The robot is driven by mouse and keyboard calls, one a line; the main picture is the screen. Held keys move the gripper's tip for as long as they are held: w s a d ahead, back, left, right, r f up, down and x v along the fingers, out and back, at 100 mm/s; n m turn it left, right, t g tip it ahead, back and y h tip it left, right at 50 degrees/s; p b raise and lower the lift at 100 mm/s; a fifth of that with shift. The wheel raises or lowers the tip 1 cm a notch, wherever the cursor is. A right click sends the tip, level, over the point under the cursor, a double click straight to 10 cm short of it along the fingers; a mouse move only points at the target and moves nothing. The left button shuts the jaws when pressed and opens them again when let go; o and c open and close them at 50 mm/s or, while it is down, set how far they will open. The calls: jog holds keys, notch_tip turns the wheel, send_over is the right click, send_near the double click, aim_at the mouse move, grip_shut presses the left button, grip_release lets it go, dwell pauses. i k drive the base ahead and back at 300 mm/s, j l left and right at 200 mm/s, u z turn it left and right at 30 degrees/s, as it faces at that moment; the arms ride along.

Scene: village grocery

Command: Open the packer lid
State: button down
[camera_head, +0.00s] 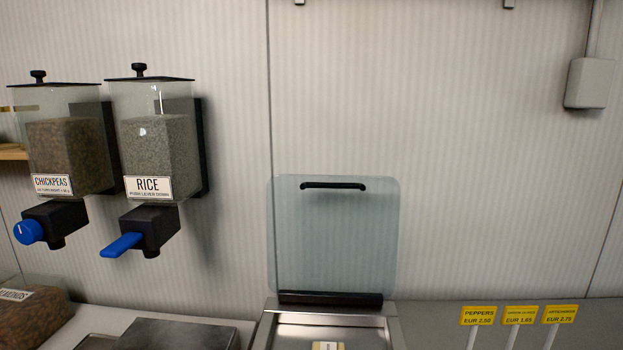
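The packer's lid (335,235) is a clear bluish pane with a black bar handle (333,186) along its top. It stands raised, about upright, against the wall behind the packer. Its dark hinge strip (330,299) is at the bottom, at the back of the steel packer body (268,330). The packer's tray is uncovered, and a small pale labelled item (328,346) shows at the picture's bottom edge. The front of the packer is cut off. My gripper is not in view.
Chickpeas (62,155) and rice (155,150) dispensers hang on the wall at left. A dark metal plate (172,335) lies left of the packer. Several yellow price signs (478,315) stand at right. A grey wall box (588,83) is at upper right.

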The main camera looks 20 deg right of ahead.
aim_at(288, 296)
jog(key=i+j+u, duration=0.2)
jog(key=i+j, duration=0.15)
jog(key=j, duration=0.15)
jog(key=i+j+u, duration=0.25)
jog(key=i+j, duration=0.15)
jog(key=j, duration=0.1)
